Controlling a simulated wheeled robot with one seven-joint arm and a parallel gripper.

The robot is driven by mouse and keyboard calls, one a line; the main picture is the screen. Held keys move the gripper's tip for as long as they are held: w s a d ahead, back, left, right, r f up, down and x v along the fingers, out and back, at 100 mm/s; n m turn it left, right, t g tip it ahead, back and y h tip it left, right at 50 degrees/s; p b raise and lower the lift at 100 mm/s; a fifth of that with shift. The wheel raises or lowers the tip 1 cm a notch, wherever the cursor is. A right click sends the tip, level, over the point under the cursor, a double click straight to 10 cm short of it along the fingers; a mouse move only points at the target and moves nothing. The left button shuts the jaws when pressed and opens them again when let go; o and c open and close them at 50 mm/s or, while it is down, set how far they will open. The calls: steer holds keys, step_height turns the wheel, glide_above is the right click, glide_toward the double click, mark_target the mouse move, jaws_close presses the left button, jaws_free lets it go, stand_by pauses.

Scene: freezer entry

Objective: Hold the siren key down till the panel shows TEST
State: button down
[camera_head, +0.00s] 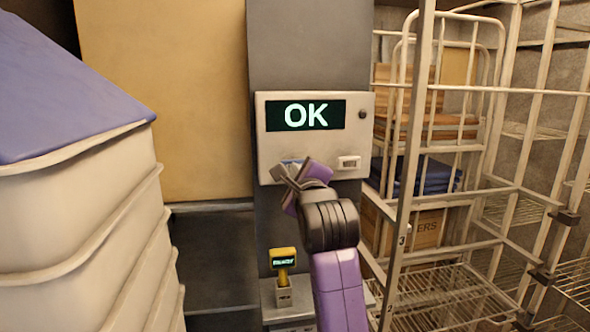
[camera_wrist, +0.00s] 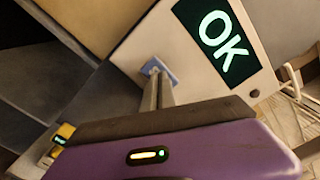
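A pale wall panel (camera_head: 314,147) has a dark display (camera_head: 306,115) that reads OK in light letters; the display also shows in the wrist view (camera_wrist: 218,40). A blue key sits low on the panel's left; it shows in the wrist view (camera_wrist: 154,65) and is partly hidden by my gripper in the head view. A white key (camera_head: 349,162) sits to its right. Key labels cannot be read. My gripper (camera_head: 283,170) is at the blue key, its two fingers (camera_wrist: 157,82) together with nothing between them. The fingertips overlap the blue key; whether they press it I cannot tell.
Stacked white bins with a blue top (camera_head: 80,190) stand close at left. A wire cage trolley (camera_head: 405,190) with boxes stands close at right. A small yellow device (camera_head: 284,257) with a lit screen stands below the panel.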

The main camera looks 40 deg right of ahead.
steer(key=shift+w+d, duration=0.25)
steer(key=shift+w, duration=0.1)
stand_by(2.2)
stand_by(1.4)
steer(key=v, duration=0.7)
stand_by(0.5)
stand_by(0.5)
